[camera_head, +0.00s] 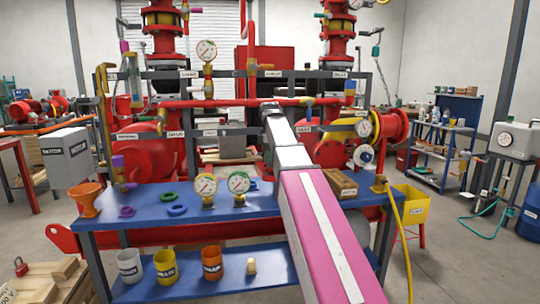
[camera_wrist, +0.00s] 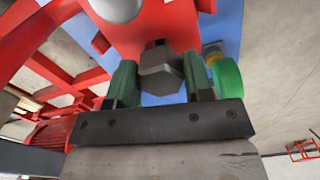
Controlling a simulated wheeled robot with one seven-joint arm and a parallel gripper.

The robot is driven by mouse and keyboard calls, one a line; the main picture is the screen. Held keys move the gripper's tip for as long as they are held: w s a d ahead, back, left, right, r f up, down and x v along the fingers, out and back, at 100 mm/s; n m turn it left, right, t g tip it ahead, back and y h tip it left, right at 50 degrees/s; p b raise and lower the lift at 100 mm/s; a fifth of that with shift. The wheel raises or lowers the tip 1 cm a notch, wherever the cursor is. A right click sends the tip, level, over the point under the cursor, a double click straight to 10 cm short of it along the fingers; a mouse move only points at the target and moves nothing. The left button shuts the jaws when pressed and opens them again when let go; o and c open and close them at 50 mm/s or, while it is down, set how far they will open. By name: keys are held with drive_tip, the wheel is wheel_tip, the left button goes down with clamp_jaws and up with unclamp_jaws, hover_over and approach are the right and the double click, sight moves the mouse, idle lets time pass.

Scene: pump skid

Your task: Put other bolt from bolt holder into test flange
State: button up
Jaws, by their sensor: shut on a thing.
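In the wrist view, my gripper (camera_wrist: 160,82) is shut on a grey bolt (camera_wrist: 160,70), its hexagonal head between the two dark fingers. The bolt's far end is hidden. A red metal part (camera_wrist: 150,20) lies just beyond it, and I cannot tell whether the bolt touches it or whether this is the test flange. In the head view, my arm reaches forward over the bench, with its dark end (camera_head: 270,110) before the red pipework. The held bolt is not discernible there. I cannot make out the bolt holder for certain in either view.
A blue bench (camera_head: 150,212) carries two gauges (camera_head: 239,183), an orange funnel (camera_head: 85,199), rings (camera_head: 177,210) and a wooden block (camera_head: 340,182). Labelled cups (camera_head: 165,266) stand on the shelf below. In the wrist view, a green round part (camera_wrist: 226,75) sits close beside the right finger.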

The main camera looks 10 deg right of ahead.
drive_tip(key=shift+f, duration=0.8)
drive_tip(key=o, duration=1)
